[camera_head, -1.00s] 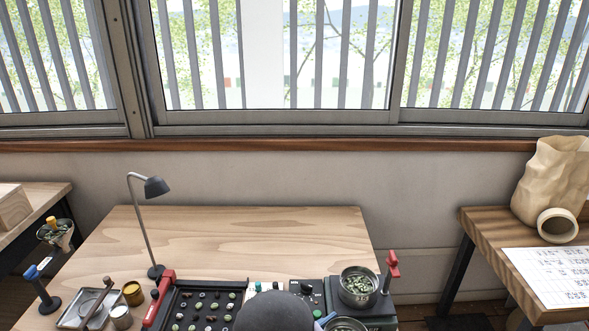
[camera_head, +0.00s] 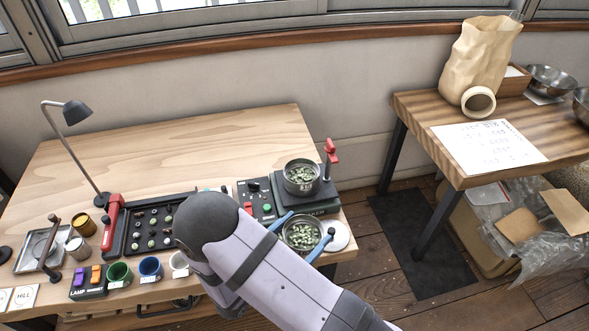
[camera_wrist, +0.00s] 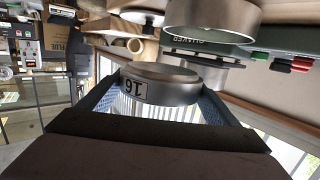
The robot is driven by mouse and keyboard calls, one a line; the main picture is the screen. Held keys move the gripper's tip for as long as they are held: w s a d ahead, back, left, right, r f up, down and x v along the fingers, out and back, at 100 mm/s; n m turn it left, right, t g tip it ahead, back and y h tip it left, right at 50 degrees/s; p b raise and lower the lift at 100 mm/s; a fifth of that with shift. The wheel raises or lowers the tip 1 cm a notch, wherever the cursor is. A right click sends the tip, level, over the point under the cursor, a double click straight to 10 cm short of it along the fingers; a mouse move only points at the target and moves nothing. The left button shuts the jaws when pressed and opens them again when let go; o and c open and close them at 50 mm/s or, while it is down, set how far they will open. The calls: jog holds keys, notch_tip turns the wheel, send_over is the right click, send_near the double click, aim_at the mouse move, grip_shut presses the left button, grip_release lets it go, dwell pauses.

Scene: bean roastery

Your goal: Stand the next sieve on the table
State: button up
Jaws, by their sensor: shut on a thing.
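My gripper (camera_head: 311,224) has its blue fingers shut on a round metal sieve (camera_head: 303,249) with green beans in it. The held sieve looks upright, at the right front corner of the wooden table (camera_head: 215,130); I cannot tell if it touches anything below. In the wrist view the held sieve (camera_wrist: 165,85) carries a label reading 16 and sits between both finger pads. Another metal sieve (camera_head: 300,192) with green beans stands on the dark machine (camera_head: 318,203) just behind; it also shows in the wrist view (camera_wrist: 212,18).
A white disc (camera_head: 338,238) lies right of the held sieve. A red-handled post (camera_head: 330,158) rises behind the machine. A dark bean tray (camera_head: 118,232), several cups and a lamp (camera_head: 76,112) stand to the left. The table's back half is clear.

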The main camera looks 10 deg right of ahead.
jog(key=w+a+b, duration=0.1)
jog(key=b, duration=0.2)
jog(key=w+a+b, duration=0.1)
jog(key=b, duration=0.2)
jog(key=w+a+b, duration=0.1)
jog(key=a+b, duration=0.1)
jog(key=b, duration=0.1)
jog(key=shift+w+r, duration=0.25)
jog(key=shift+w+a+r+n+t+y+b, duration=0.15)
jog(key=shift+a+r+n+t+y+b, duration=0.15)
jog(key=shift+r+n+t+y+b, duration=0.5)
jog(key=shift+w+a+r+n+t+y+b, duration=0.15)
jog(key=shift+a+r+n+t+y+b, duration=0.35)
jog(key=shift+r, duration=0.55)
jog(key=shift+w+a+r+n+t+y+b, duration=0.15)
jog(key=shift+r+n+t+y+b, duration=0.25)
jog(key=shift+r+b, duration=0.45)
jog(key=shift+d, duration=0.1)
jog(key=x, duration=0.6)
jog(key=r+x, duration=0.1)
jog(key=x, duration=0.4)
jog(key=r+x, duration=0.1)
jog(key=x, duration=0.5)
jog(key=shift+w+d+r+p, duration=0.15)
jog(key=shift+w+d+p, duration=0.15)
jog(key=shift+w, duration=0.2)
jog(key=shift+w+f, duration=0.1)
jog(key=shift+f, duration=0.45)
